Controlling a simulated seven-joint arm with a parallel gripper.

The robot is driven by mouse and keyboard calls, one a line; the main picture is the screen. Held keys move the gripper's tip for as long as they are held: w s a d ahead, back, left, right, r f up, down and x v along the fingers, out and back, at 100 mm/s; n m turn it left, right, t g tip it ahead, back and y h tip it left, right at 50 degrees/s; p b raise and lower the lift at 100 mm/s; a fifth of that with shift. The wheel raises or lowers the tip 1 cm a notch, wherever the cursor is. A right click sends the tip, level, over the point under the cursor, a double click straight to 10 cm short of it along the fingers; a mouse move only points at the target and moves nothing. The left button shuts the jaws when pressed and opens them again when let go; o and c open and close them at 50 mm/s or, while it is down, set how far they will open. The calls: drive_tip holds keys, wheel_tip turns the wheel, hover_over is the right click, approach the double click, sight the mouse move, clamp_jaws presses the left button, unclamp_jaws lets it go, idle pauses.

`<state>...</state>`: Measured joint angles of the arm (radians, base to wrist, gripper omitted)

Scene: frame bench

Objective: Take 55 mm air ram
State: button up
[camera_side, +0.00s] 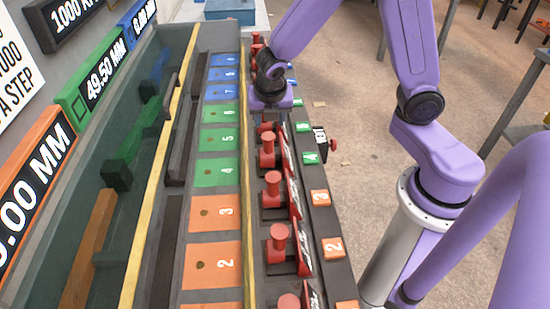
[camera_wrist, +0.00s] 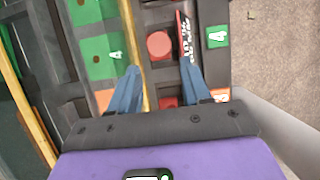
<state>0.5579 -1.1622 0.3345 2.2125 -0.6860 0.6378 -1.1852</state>
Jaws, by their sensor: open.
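Several red round-topped units stand in a row along the bench in the side view, such as the red unit by 3 (camera_side: 272,185) and the red unit by 2 (camera_side: 279,240). I cannot read a 55 mm mark on any, so which is the air ram is unclear. My gripper points down over the far part of this row in the side view, its fingers hidden there. In the wrist view my gripper (camera_wrist: 158,68) has two blue fingers spread apart and empty. A red round top (camera_wrist: 160,45) beside label 4 shows just beyond the fingertips, between them in the picture.
Orange, green and blue numbered plates (camera_side: 216,213) line the bench beside a yellow rail (camera_side: 246,190). A black block with a red knob (camera_side: 333,145) sits at the right edge. A green sign (camera_side: 97,78) reads 49.50 MM.

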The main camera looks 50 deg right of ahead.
sight(268, 136)
drive_tip(key=shift+x, duration=5.35)
clamp_jaws()
drive_tip(key=shift+a+r, duration=0.1)
